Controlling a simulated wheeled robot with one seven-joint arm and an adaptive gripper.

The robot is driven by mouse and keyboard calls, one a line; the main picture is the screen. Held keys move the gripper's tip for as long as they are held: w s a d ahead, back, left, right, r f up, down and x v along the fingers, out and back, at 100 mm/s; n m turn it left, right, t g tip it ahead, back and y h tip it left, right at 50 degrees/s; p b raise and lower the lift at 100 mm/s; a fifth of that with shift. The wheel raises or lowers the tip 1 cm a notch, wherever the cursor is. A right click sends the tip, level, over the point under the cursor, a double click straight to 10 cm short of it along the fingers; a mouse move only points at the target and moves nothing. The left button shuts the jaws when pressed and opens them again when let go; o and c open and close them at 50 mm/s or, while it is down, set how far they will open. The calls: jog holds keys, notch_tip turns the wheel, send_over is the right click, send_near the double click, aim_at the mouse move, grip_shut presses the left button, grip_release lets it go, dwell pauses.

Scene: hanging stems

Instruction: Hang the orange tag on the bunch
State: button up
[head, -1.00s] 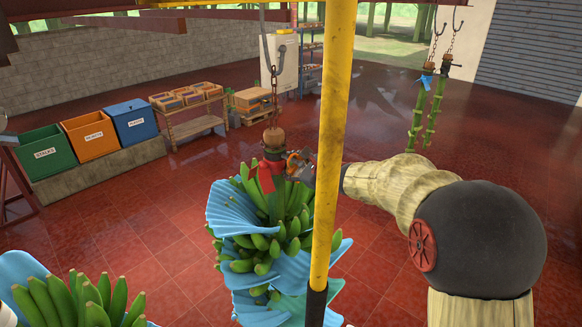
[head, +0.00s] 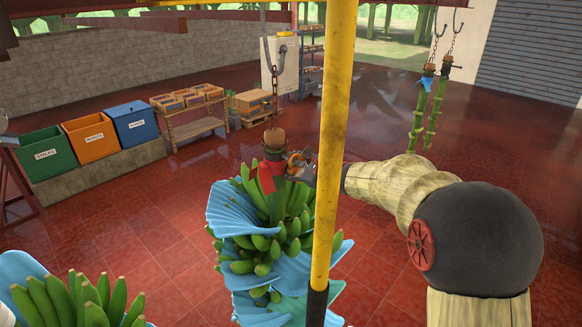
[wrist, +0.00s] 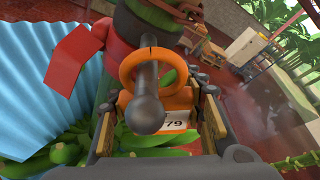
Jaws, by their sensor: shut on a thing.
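The orange tag (wrist: 178,95) has a ring at its top and a white label with "79" partly readable. My gripper (wrist: 157,125) is shut on the tag's body, one finger on each side. A dark grey peg with a round knob (wrist: 147,113) overlaps the ring in the wrist view and appears to run through it; the knob hides the ring's lower part. The bunch (head: 265,240) of green bananas hangs upright from a chain, with a red band (head: 268,178) around its stem. In the head view my gripper (head: 303,168) is at the stem's right side, with the tag small there.
Blue sheets (head: 235,212) wrap the bunch. A yellow post (head: 335,130) stands in front, just right of the gripper. Another bunch (head: 75,300) is at lower left. Two bare stems (head: 425,115) hang at the right. Bins (head: 90,137) stand at the left; the floor between is clear.

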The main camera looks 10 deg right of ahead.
dwell(0.3)
jog(key=o, duration=1.1)
